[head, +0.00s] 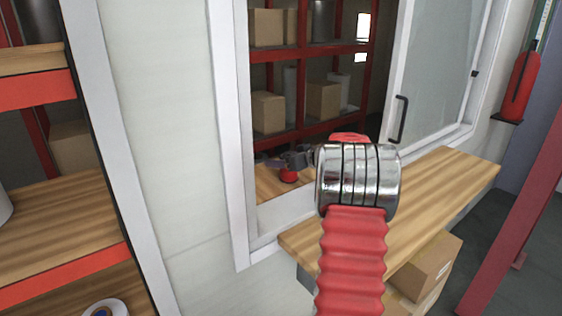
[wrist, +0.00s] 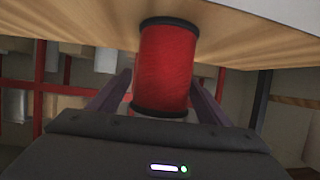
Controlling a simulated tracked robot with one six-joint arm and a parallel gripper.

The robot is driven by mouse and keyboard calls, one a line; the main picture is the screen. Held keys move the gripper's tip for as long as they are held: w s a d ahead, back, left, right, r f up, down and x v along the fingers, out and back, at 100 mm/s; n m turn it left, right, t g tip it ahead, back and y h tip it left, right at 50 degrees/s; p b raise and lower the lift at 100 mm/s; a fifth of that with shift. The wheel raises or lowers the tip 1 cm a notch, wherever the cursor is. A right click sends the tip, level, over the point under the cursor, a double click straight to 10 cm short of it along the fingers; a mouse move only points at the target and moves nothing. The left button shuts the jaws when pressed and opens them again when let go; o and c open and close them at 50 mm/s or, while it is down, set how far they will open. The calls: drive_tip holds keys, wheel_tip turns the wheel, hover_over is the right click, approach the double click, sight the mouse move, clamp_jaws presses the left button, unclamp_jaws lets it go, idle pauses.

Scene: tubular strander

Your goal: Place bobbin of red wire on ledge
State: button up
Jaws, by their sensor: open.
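The bobbin of red wire (head: 288,175) is in the window opening in the head view, small and partly covered by my gripper (head: 292,164). It appears to stand upright on the wooden ledge (head: 435,200). In the wrist view the bobbin (wrist: 165,65), with black end flanges, sits between the two fingers of my gripper (wrist: 158,92). The fingers are open, with a gap visible on each side of it. The bobbin's flange at the top of that picture meets the wooden surface (wrist: 60,42), and the view looks inverted.
The white window frame (head: 233,130) and a glass pane with a dark handle (head: 401,118) border the opening. Red shelving with cardboard boxes (head: 323,100) stands behind it. Another box (head: 425,268) is below the ledge. A red fire extinguisher (head: 520,85) hangs at right.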

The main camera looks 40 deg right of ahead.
drive_tip(key=v, duration=1.2)
drive_tip(key=shift+s, duration=0.15)
idle(0.6)
